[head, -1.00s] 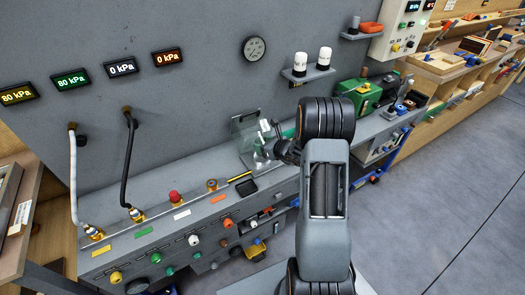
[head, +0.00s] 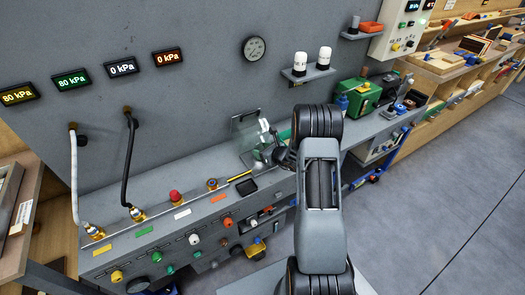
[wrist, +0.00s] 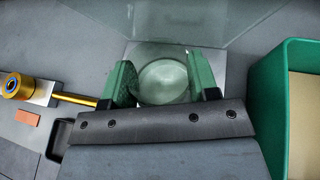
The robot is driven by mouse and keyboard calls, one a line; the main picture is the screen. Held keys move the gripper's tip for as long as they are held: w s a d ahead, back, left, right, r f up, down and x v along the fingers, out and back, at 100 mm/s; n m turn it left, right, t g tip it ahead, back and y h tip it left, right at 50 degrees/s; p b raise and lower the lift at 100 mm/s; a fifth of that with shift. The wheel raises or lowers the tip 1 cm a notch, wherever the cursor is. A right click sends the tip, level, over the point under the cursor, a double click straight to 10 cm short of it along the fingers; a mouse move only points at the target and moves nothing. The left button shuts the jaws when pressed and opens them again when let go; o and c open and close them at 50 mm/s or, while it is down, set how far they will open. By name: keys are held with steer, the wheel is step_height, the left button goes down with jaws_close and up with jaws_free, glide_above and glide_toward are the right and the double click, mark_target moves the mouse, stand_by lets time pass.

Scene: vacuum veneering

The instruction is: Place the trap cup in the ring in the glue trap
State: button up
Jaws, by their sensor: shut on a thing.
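My gripper (wrist: 162,80) is shut on the trap cup (wrist: 163,84), a clear, round, pale-green cup between its two green fingers in the wrist view. In the head view my gripper (head: 279,150) is at the clear upright panel of the glue trap (head: 245,130), on the right part of the grey bench, partly hidden by my arm. In the wrist view the cup is over a light plate (wrist: 211,59) in front of a see-through panel. I cannot make out the ring, or whether the cup touches anything below.
A green-walled box (wrist: 277,110) stands close on the right in the wrist view. A brass fitting (wrist: 22,87) with a rod and a small black tray (wrist: 58,138) lie to the left. A shelf with two white bottles (head: 307,72) is above the bench.

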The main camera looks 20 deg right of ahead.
steer(key=o, duration=0.9)
steer(key=shift+r+p, duration=0.2)
steer(key=shift+p, duration=0.1)
steer(key=v, duration=1.1)
steer(key=s+a+r+n+g+y, duration=0.2)
steer(key=s+a+r+n+g, duration=0.25)
steer(key=a+n, duration=0.35)
steer(key=s+a+r+n+g+y, duration=0.1)
steer(key=s+a+r+n+g, duration=0.3)
steer(key=a+n, duration=0.4)
steer(key=s+r+n+h, duration=0.3)
steer(key=s+n, duration=0.3)
steer(key=n, duration=0.2)
steer(key=s+r+n+h, duration=0.3)
steer(key=s+n+h, duration=0.1)
steer(key=s+n, duration=0.2)
steer(key=shift+r+n+h+b, duration=0.4)
steer(key=shift+n+b, duration=0.05)
steer(key=shift+n, duration=0.45)
